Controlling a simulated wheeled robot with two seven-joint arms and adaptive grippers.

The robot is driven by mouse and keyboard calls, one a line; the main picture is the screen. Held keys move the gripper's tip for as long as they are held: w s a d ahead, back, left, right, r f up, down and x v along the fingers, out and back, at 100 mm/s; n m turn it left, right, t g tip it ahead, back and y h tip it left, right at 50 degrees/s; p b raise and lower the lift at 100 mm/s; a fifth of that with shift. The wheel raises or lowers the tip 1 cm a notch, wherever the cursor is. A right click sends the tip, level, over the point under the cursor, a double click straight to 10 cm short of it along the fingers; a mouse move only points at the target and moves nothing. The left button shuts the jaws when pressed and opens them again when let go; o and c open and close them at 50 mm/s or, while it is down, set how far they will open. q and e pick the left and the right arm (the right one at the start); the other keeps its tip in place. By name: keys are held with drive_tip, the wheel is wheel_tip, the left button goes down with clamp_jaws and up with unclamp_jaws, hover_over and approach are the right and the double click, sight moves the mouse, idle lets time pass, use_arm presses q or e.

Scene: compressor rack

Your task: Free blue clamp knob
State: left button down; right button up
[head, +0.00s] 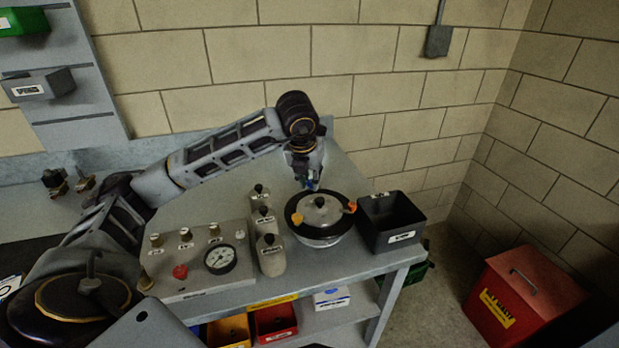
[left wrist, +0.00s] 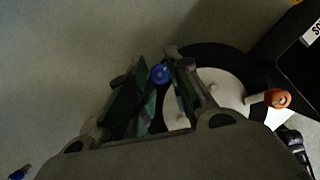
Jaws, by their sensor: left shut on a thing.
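A round pot with a pale lid (head: 320,207) and a dark rim stands on the bench. Coloured clamp knobs sit around its rim: a yellow-orange one (head: 297,218) at the left and an orange one (head: 351,206) at the right, which also shows in the left wrist view (left wrist: 279,98). My left gripper (head: 307,178) is over the pot's far edge, pointing down. It is shut on the blue clamp knob (left wrist: 159,74), which shows between the fingers in the left wrist view. The fingers partly hide the knob in the head view. My right gripper is out of view.
A black open bin (head: 377,235) stands right of the pot. Several small labelled bottles (head: 271,262) stand close at its left, beside a grey panel with a gauge (head: 219,259) and a red knob. A red box (head: 520,300) is on the floor at right.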

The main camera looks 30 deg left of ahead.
use_arm(q)
drive_tip(key=shift+r, duration=0.1)
idle(0.3)
drive_tip(key=c, duration=1.3)
unclamp_jaws()
drive_tip(key=v, duration=1.1)
drive_tip(key=shift+s+r, duration=0.2)
drive_tip(key=shift+r, duration=0.15)
drive_tip(key=shift+d, duration=0.1)
